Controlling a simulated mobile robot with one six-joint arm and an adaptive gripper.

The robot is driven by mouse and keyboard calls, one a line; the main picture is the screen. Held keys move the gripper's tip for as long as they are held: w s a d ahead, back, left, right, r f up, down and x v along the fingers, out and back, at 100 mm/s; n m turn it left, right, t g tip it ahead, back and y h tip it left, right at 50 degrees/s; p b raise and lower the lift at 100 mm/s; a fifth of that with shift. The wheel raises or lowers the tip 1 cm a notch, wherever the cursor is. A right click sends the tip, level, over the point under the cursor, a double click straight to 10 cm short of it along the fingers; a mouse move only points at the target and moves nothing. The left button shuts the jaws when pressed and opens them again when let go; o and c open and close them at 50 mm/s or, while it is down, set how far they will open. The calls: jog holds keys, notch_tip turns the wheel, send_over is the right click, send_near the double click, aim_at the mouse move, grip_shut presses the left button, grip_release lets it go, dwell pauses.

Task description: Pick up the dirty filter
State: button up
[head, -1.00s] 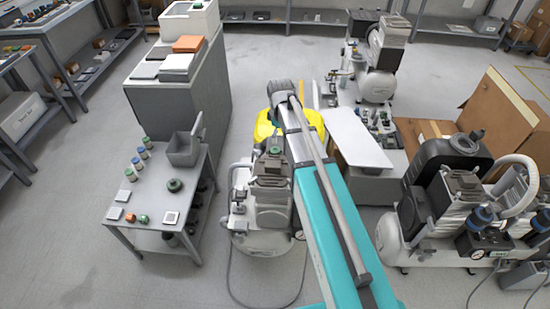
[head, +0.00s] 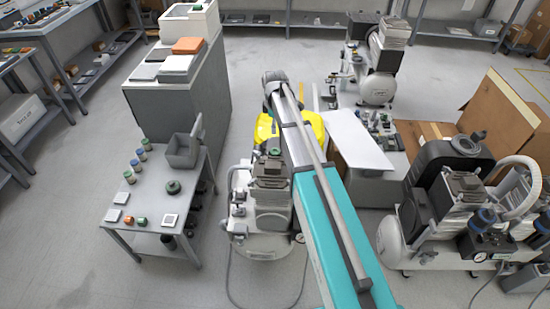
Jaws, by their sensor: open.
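I cannot pick out a dirty filter for certain in the head view. A compressor (head: 268,195) stands in the middle, partly covered by my teal and grey arm. My arm reaches away over it, and its far joint is beyond the compressor's top. My gripper does not show; it seems hidden behind the arm. Small parts lie on a grey side table (head: 150,205): several capped jars (head: 136,165), flat white square pieces (head: 122,197), a dark green round part (head: 173,187) and small orange and green pieces (head: 142,221).
A grey open bin (head: 183,155) stands on the side table. A tall grey cabinet (head: 180,100) is behind it. Another compressor (head: 445,205) and cardboard boxes (head: 505,115) are at right. A yellow object (head: 265,128) shows beside my arm. Open floor lies at left.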

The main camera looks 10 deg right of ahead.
jog(key=b, duration=0.8)
send_over(275, 151)
jog(key=shift+w+f, duration=0.1)
jog(key=shift+f, duration=4.05)
jog(key=shift+f+b, duration=2.6)
jog(key=c, duration=1.2)
jog(key=shift+r, duration=0.15)
notch_tip(275, 151, up, 10)
jog(key=p, duration=1)
